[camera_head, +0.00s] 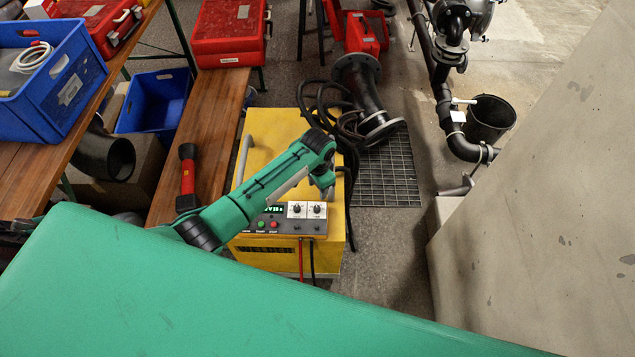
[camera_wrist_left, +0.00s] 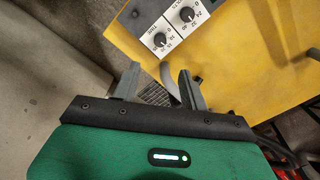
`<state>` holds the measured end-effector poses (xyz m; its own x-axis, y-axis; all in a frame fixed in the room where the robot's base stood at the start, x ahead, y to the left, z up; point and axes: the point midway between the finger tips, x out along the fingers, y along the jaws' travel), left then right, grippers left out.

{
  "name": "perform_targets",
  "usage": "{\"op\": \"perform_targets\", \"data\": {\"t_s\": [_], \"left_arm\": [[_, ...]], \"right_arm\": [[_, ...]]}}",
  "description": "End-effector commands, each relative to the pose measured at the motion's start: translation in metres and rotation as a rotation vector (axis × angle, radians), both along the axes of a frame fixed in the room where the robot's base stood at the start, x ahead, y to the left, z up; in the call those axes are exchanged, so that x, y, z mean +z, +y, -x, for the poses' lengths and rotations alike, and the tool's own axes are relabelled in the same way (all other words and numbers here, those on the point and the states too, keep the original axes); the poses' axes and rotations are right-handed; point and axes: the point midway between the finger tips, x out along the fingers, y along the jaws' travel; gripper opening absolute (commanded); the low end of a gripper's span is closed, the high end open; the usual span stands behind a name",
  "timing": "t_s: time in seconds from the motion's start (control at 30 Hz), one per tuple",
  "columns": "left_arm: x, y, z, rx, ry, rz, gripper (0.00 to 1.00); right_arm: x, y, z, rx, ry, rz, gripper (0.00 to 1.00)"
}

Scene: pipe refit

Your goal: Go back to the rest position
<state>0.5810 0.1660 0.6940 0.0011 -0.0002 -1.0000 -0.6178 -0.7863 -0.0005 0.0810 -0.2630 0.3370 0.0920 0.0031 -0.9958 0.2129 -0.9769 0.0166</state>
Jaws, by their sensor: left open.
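My left arm, green with dark joints, reaches in from the lower left in the head view. Its gripper (camera_head: 324,190) hangs over the right part of a yellow machine (camera_head: 273,146) and is small and partly hidden by its own wrist. In the left wrist view the two grey fingers of the left gripper (camera_wrist_left: 158,87) stand apart with nothing between them. The yellow machine (camera_wrist_left: 235,50) and its panel with dials (camera_wrist_left: 170,25) lie beyond the fingers. My right gripper is in neither view.
Dark cables (camera_head: 347,150) loop beside the machine's right. A flanged pipe (camera_head: 359,95) and a floor grate (camera_head: 390,180) lie behind. Wooden benches (camera_head: 215,115) with a blue crate (camera_head: 55,85) and red cases (camera_head: 230,35) stand left. A pale wall (camera_head: 555,210) stands right.

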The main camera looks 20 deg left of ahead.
Motion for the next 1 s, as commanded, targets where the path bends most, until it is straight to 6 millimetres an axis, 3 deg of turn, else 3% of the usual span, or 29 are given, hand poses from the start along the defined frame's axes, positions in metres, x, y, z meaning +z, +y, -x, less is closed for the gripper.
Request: {"op": "perform_targets", "data": {"t_s": [0.2,0.77,0.87,1.0], "left_arm": [[0.013,0.0,0.0,0.0,0.0,0.0,0.44],[0.013,-0.001,0.002,0.0,0.0,0.002,0.44],[0.012,-0.005,0.012,0.003,-0.004,0.013,0.44],[0.01,-0.016,0.046,0.023,-0.025,0.052,0.44]], "right_arm": [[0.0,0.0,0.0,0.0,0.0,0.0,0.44],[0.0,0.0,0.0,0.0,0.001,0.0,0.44],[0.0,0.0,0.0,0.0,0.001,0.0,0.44],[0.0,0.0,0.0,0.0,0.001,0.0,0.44]]}}
